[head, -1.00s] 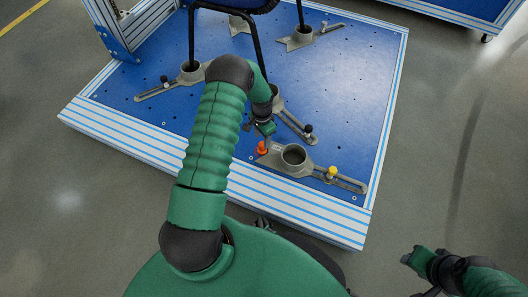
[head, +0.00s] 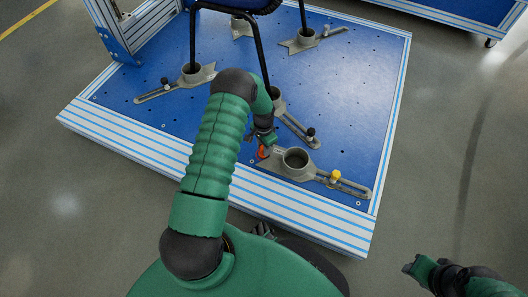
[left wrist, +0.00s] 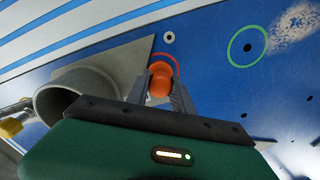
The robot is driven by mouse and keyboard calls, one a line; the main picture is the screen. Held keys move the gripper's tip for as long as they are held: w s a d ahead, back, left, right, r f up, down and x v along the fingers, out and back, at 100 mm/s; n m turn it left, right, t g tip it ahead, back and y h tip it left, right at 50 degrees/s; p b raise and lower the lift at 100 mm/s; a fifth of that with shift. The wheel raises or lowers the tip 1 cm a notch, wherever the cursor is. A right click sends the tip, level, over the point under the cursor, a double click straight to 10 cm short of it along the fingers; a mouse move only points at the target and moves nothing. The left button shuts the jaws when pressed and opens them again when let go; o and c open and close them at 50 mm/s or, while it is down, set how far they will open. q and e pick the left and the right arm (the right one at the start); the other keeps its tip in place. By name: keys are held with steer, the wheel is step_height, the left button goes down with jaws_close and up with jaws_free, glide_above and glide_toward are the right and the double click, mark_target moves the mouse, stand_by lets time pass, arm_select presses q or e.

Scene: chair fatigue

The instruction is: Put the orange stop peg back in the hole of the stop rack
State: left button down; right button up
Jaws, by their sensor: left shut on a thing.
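The orange stop peg (head: 262,153) is at the left end of a grey metal foot bracket, near the front of the blue plate. My left gripper (head: 266,144) reaches down to it and is shut on it. In the left wrist view the peg (left wrist: 160,80) shows between the two fingers, in front of a red ring marked on the blue plate. I cannot tell whether the peg's lower end sits in a hole. A green ring (left wrist: 248,46) around a dark hole lies to the right of it. I cannot make out which part is the stop rack. My right gripper (head: 408,267) is small at the lower right, its jaws unclear.
The grey bracket with a round cup (head: 296,160) and a yellow knob (head: 335,176) is right beside the left gripper. Black chair legs (head: 262,60) stand in other brackets behind. The plate's right part (head: 350,100) is clear. A striped white-blue edge borders its front.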

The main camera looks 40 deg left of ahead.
arm_select(q)
steer(key=shift+r+p, duration=2.05)
steer(key=shift+r, duration=0.1)
step_height(320, 180, up, 4)
steer(key=p, duration=0.4)
